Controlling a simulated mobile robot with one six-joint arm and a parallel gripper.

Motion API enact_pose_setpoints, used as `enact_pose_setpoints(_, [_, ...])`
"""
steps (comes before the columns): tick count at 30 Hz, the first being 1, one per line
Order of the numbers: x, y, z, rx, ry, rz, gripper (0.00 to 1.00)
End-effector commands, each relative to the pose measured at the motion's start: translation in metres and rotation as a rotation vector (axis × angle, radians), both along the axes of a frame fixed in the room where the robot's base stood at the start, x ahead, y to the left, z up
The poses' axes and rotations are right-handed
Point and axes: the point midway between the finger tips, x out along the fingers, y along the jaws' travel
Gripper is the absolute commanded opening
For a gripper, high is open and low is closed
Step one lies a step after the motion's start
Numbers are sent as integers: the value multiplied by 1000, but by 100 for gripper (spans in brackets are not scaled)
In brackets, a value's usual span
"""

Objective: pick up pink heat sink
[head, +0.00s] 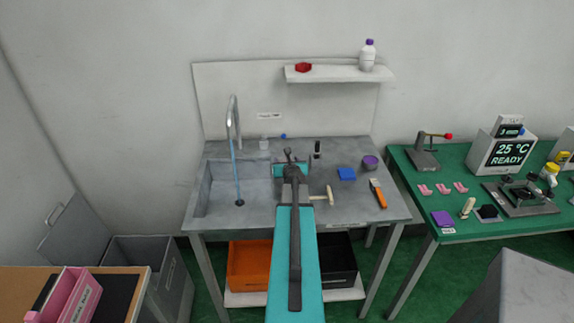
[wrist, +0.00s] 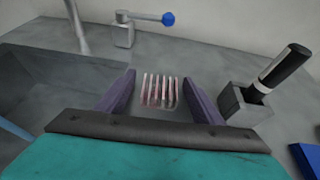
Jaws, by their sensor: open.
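The pink heat sink (wrist: 160,91) is a small finned block, pale pink, on the grey counter in the wrist view. My gripper (wrist: 164,88) is open, with one dark purple finger on each side of the heat sink. The fingers appear apart from it, with a gap on both sides. In the head view my gripper (head: 292,158) is over the middle of the sink counter, and my arm hides the heat sink there.
A black-handled tool stands in a grey holder (wrist: 244,103) close right of my gripper. A blue-knobbed lever (wrist: 126,32) is behind. The basin (head: 222,188) lies left. A blue block (head: 346,174), an orange-handled tool (head: 378,193) and a purple-topped container (head: 370,163) are right.

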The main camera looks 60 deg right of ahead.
Motion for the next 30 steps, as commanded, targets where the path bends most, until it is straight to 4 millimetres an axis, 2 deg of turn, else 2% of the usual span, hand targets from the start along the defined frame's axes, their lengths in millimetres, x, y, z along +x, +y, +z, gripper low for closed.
enact_pose_setpoints(7, [-1, -1, 0, 0, 0, -2, 59])
enact_pose_setpoints(15, [-2, -1, 0, 0, 0, -2, 16])
enact_pose_setpoints(30, [-1, -1, 6, 0, 1, -2, 16])
